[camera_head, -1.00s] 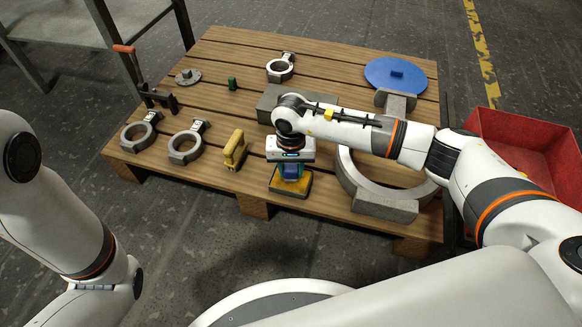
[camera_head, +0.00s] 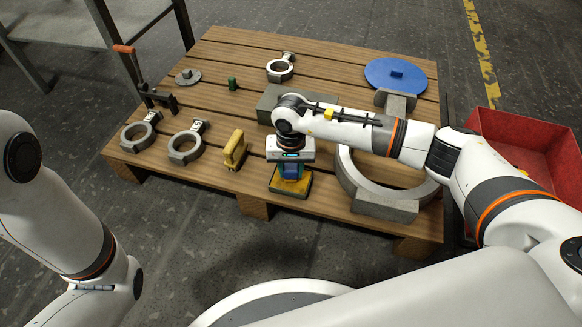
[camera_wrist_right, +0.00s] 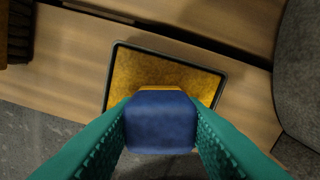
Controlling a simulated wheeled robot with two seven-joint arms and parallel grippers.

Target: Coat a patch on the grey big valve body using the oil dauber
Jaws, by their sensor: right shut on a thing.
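The grey big valve body (camera_head: 385,209) is a large ring with flat flanges at the right of the pallet. My right arm crosses over it and hides part. My right gripper (camera_head: 290,172) points down left of it, at the pallet's front. In the wrist view its teal fingers (camera_wrist_right: 160,125) are shut on the blue handle of the oil dauber (camera_wrist_right: 160,122). Directly below is a dark-rimmed tray with a yellow surface (camera_wrist_right: 202,78), also in the head view (camera_head: 303,190). I cannot tell whether the dauber touches it. My left gripper is out of view.
Small ring castings (camera_head: 185,148), a grey block (camera_head: 270,103) and a blue disc (camera_head: 385,70) lie on the wooden pallet (camera_head: 210,100). A red bin (camera_head: 520,150) is at the right.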

